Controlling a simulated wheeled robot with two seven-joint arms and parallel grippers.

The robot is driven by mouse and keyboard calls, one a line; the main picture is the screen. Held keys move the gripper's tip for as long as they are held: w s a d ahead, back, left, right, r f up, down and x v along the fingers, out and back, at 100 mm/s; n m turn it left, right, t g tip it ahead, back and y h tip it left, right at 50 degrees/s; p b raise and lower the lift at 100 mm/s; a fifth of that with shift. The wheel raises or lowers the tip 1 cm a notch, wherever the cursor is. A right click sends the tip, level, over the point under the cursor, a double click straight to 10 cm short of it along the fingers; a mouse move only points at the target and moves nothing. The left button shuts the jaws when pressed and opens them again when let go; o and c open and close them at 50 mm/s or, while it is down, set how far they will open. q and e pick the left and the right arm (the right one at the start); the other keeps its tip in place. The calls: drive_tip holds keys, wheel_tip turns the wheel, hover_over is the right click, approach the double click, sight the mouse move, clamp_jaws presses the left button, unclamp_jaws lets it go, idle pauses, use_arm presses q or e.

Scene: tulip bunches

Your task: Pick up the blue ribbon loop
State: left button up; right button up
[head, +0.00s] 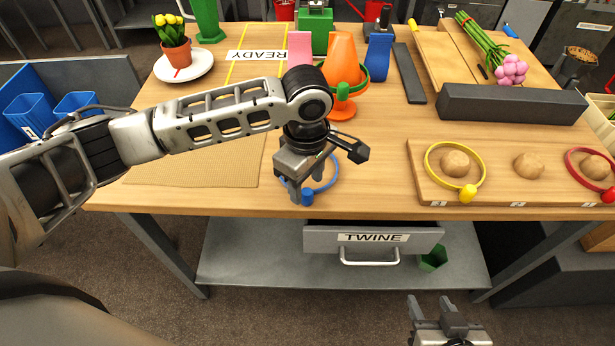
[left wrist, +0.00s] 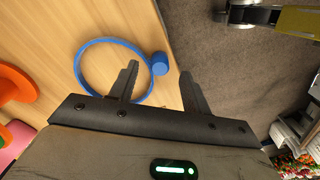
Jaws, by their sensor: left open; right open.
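The blue ribbon loop (head: 337,173) lies on the wooden table near its front edge, with a small blue knob (head: 307,197) on its rim. It also shows in the left wrist view (left wrist: 77,73), partly hidden behind one finger. My left gripper (head: 306,188) points down over the loop and is open. In the left wrist view, the knob (left wrist: 159,64) appears between the fingertips of my left gripper (left wrist: 158,69); I cannot tell whether they touch it. My right gripper (head: 432,302) is open and empty, low in front of the table.
A wooden board (head: 500,189) with a yellow loop (head: 427,160) and a red loop (head: 569,163) lies to the right. An orange cone (head: 342,62) stands behind my left gripper. A drawer (head: 320,238) labelled TWINE sticks out below the table's front edge.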

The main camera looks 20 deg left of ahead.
use_arm(q)
wheel_tip(320, 180, down, 2)
drive_tip(key=shift+f, duration=0.2)
clamp_jaws()
use_arm(e)
drive_tip(key=shift+f, duration=0.2)
use_arm(q)
drive_tip(key=shift+r, duration=0.1)
drive_tip(key=shift+r, duration=0.45)
wheel_tip(320, 180, up, 2)
drive_tip(key=shift+d+r, duration=0.1)
drive_tip(key=shift+r, duration=0.15)
drive_tip(key=s+d+r+p, duration=0.1)
drive_tip(key=s+d+r, duration=0.5)
drive_tip(key=d+r, duration=0.3)
drive_tip(key=d, duration=0.3)
drive_tip(key=shift+s+r+p, duration=0.25)
drive_tip(key=shift+s+p, duration=0.05)
drive_tip(key=shift+s, duration=0.05)
use_arm(e)
drive_tip(key=shift+d+r, duration=0.15)
drive_tip(key=shift+r, duration=0.25)
